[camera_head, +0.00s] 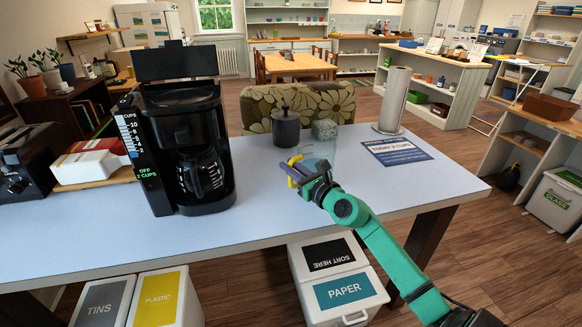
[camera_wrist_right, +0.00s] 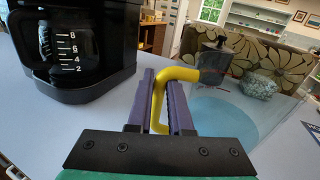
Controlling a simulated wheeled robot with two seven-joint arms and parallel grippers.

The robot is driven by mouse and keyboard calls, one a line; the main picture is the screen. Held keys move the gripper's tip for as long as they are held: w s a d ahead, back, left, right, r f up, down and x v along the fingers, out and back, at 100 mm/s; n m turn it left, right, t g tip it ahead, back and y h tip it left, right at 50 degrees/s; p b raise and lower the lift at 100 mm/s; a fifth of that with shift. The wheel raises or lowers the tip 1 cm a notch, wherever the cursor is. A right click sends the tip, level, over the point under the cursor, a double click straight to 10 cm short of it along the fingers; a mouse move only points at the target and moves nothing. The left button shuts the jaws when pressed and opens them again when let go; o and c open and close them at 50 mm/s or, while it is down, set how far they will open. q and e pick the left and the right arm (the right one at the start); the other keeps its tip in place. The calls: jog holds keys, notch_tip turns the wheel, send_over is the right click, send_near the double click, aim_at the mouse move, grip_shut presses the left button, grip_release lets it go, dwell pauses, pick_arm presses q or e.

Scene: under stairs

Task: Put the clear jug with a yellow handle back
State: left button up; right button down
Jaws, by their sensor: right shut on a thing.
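The clear jug (camera_head: 319,152) is on or just over the blue-topped table, right of the coffee maker; I cannot tell if its base touches. Its see-through body fills the right side of the right wrist view (camera_wrist_right: 235,115). Its yellow handle (camera_wrist_right: 180,75) is between the purple fingers of my right gripper (camera_wrist_right: 164,95), which is shut on it. In the head view the right gripper (camera_head: 301,172) reaches in from the lower right. The black coffee maker (camera_head: 184,130) stands left of the jug and also shows in the wrist view (camera_wrist_right: 75,45). My left gripper is not in view.
A dark lidded pot (camera_head: 286,130) and a speckled grey-green object (camera_head: 325,129) stand behind the jug. A paper roll (camera_head: 394,100) and a blue printed card (camera_head: 396,151) are at right. The table (camera_head: 110,230) is clear in front.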

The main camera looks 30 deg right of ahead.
jog(key=shift+f, duration=0.2)
jog(key=c, duration=0.8)
grip_release()
jog(key=shift+r, duration=0.1)
jog(key=shift+o, duration=0.2)
jog(key=shift+f, duration=0.25)
jog(key=s+b, duration=0.4)
jog(key=s, duration=1)
jog(key=shift+s+d+r, duration=0.15)
jog(key=shift+s+d, duration=0.1)
jog(key=shift+s, duration=0.05)
jog(key=shift+s, duration=0.1)
